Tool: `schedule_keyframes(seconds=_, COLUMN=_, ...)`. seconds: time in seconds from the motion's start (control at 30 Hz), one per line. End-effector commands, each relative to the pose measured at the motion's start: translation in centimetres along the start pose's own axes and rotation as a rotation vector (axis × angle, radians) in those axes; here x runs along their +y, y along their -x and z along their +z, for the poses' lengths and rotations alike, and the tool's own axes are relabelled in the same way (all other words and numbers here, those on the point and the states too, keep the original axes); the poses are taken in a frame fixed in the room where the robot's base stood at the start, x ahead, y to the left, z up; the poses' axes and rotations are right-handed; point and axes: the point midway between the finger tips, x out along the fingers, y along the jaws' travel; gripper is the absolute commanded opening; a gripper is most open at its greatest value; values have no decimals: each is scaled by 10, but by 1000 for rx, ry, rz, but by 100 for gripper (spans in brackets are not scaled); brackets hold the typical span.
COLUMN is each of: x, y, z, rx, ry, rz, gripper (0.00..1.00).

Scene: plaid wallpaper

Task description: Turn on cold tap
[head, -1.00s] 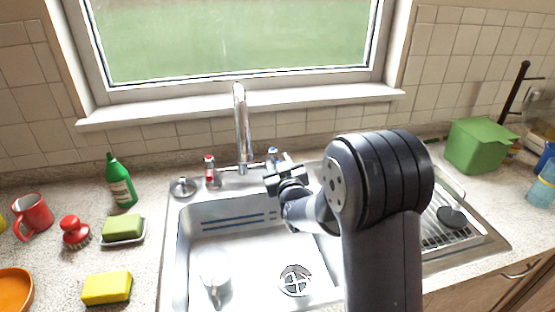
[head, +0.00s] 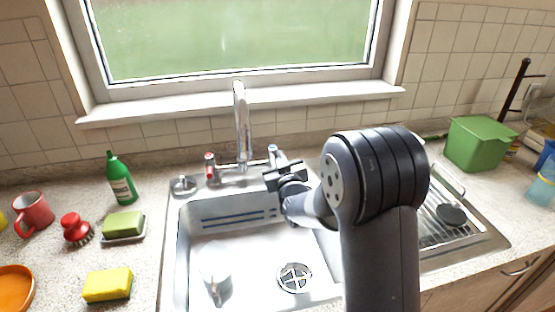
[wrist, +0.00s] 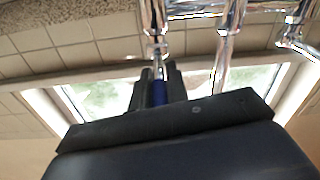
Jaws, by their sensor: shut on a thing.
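The cold tap (head: 272,150), chrome with a blue mark, stands right of the tall chrome spout (head: 241,125) at the back of the sink. The hot tap (head: 210,165), with a red mark, stands left of the spout. My gripper (head: 273,170) is at the cold tap, at the sink's back edge. In the wrist view, the blue part of the cold tap (wrist: 159,91) lies between the two dark fingers of my gripper (wrist: 159,78), which are shut on it. My gripper hides the tap's lower part in the head view. No running water shows at the spout.
The steel sink (head: 180,250) holds a clear cup (head: 216,275) and a drain strainer (head: 294,277). A green bottle (head: 120,180), sponge (head: 107,285) and red mug (head: 33,213) stand left. A drying rack (head: 430,235) and green box (head: 480,143) are right.

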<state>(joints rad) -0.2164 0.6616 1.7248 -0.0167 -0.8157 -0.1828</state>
Motion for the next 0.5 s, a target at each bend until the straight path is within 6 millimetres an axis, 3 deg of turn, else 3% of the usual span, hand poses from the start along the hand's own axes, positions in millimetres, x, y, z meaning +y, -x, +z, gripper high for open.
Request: schedule_keyframes(seconds=0.5, x=0, y=-1, z=1, rx=24, ry=0, rz=-71, gripper=0)
